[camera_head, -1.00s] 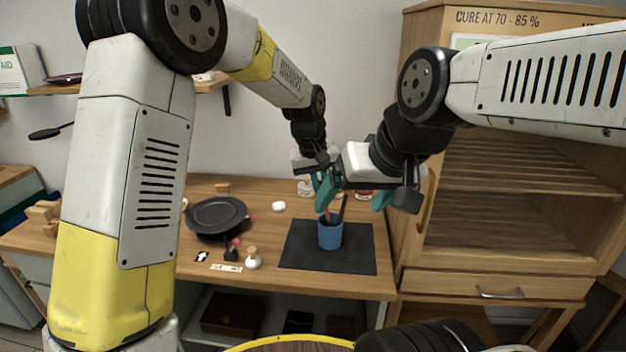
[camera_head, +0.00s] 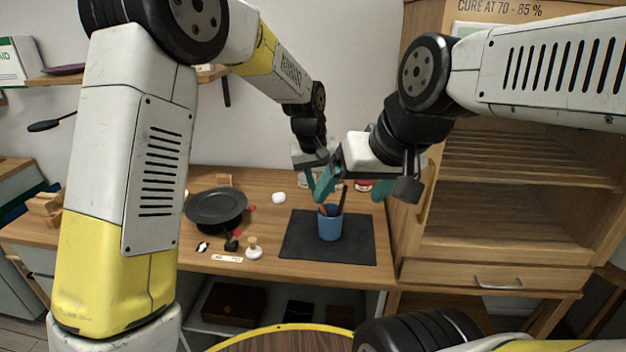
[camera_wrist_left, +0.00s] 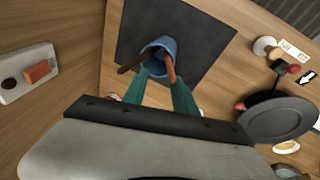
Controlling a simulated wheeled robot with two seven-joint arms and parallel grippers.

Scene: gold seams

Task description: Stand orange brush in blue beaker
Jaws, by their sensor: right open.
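The blue beaker (camera_head: 329,224) stands upright on a dark mat on the table. The orange brush (camera_head: 323,211) is inside it, leaning against the rim, with its upper end sticking out. The brush also shows in the left wrist view (camera_wrist_left: 170,69), beside the right-hand fingertip. My left gripper (camera_wrist_left: 161,80) is just above the beaker, its teal fingers apart and not closed on the brush. My right gripper (camera_head: 353,190) is open and empty, above and behind the beaker in the head view, overlapping the left gripper there.
A dark brush or stick (camera_head: 342,200) also leans in the beaker. The dark mat (camera_head: 300,246) is otherwise clear. A black pan (camera_head: 215,208), a white-based stamp (camera_head: 254,252) and small items lie to the left. A wooden cabinet (camera_head: 510,225) stands at the right.

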